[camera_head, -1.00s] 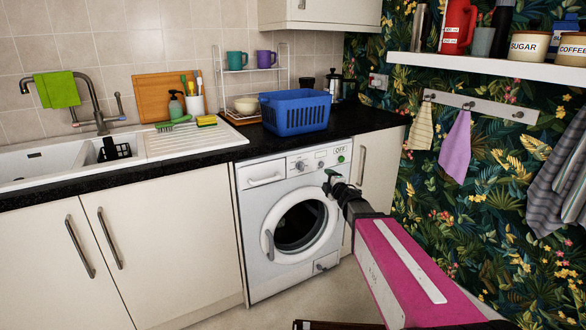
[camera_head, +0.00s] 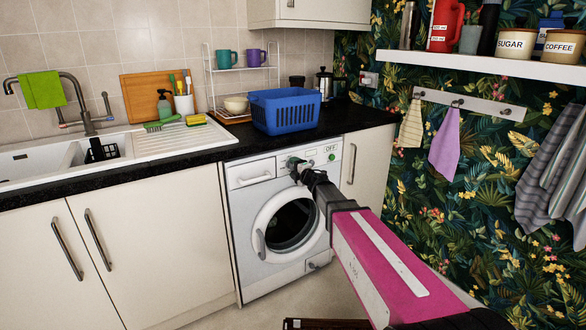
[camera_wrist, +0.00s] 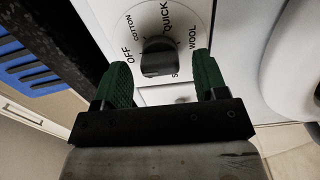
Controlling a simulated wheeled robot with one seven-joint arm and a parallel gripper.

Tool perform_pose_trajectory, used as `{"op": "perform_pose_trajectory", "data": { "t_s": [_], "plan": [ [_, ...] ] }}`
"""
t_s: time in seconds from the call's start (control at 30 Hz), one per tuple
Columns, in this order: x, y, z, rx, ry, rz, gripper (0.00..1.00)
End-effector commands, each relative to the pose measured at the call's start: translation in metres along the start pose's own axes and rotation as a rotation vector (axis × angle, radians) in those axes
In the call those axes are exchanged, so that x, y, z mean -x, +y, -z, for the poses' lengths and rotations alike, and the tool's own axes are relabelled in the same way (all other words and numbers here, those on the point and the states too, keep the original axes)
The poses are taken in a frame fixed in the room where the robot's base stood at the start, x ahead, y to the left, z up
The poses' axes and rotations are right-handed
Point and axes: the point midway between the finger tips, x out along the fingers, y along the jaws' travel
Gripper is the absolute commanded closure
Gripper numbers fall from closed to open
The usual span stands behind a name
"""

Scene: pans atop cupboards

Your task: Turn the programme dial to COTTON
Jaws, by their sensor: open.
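The white washing machine (camera_head: 239,199) stands under the black worktop, its small display (camera_head: 331,148) reading OFF. In the wrist view its programme dial (camera_wrist: 158,60) is a dark knob on a white disc. The knob's pointer direction is not clear. My gripper (camera_head: 293,163) is at the control panel and hides the dial in the head view. In the wrist view my gripper (camera_wrist: 163,75) is open, with one green finger either side of the knob and gaps between.
A blue basket (camera_head: 287,112) sits on the worktop above the machine. The round door (camera_head: 290,225) is below the panel. Cream cupboards flank the machine. A patterned wall with hanging towels (camera_head: 445,145) is at right.

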Motion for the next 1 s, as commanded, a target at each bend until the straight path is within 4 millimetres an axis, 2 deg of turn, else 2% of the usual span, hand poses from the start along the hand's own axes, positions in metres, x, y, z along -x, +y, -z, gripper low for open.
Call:
{"op": "perform_pose_trajectory", "data": {
  "t_s": [0.1,0.37,0.4,0.53,0.57,1.0],
  "plan": [
    [-0.0116,-0.0003,-0.0005,0.0,0.0,0.0,0.34],
    [-0.0126,-0.0001,0.0002,-0.001,-0.001,0.0,0.34],
    [-0.0125,-0.0001,0.0002,-0.001,-0.001,0.0,0.37],
    [-0.0125,-0.0002,0.0002,-0.001,-0.001,0.0,0.8],
    [-0.0125,-0.0002,0.0002,-0.001,-0.001,0.0,0.84],
    [-0.0124,-0.0004,0.0002,-0.073,-0.001,0.001,0.83]
  ]
}}
